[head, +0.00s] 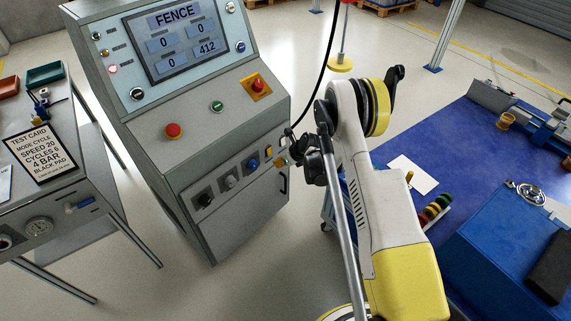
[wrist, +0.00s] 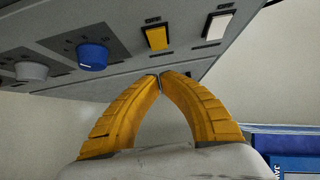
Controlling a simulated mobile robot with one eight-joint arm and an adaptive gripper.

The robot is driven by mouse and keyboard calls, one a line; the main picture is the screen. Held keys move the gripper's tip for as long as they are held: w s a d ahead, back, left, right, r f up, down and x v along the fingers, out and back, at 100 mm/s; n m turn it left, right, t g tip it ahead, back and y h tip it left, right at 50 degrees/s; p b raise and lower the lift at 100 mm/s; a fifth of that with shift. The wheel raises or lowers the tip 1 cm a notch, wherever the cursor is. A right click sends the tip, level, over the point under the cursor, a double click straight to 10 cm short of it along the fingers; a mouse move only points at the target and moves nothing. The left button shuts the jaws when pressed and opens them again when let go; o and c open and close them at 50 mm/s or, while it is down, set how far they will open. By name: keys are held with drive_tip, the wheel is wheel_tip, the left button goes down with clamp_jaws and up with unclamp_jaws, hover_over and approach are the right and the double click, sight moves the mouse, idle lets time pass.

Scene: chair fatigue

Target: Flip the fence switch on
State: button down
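The grey console (head: 190,120) has a screen (head: 180,42) headed FENCE. Its lower front panel carries a black knob (head: 205,200), a grey knob (head: 230,182), a blue knob (head: 252,164) and a yellow switch (head: 268,151). The wrist view shows the grey knob (wrist: 32,71), blue knob (wrist: 92,56), yellow switch (wrist: 156,37) and a white switch (wrist: 218,26). The labels are too small to read, so I cannot tell which is the fence switch. My gripper (wrist: 160,75) is shut and empty, its yellow tips together just below the yellow switch in the picture. Contact is not visible.
A bench with a test card (head: 38,152) stands at left. A blue mat (head: 470,150) with equipment lies at right. Open floor shows below the console.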

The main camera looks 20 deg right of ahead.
sight(267, 160)
drive_tip(key=shift+w+a+b, duration=0.25)
drive_tip(key=shift+w+a, duration=0.15)
drive_tip(key=shift+w, duration=0.3)
drive_tip(key=shift+w+a+b, duration=0.2)
drive_tip(key=shift+w+a, duration=0.2)
drive_tip(key=shift+w, duration=0.25)
drive_tip(key=shift+w+a+f, duration=0.3)
drive_tip(key=shift+w+f, duration=0.1)
drive_tip(key=shift+w, duration=0.15)
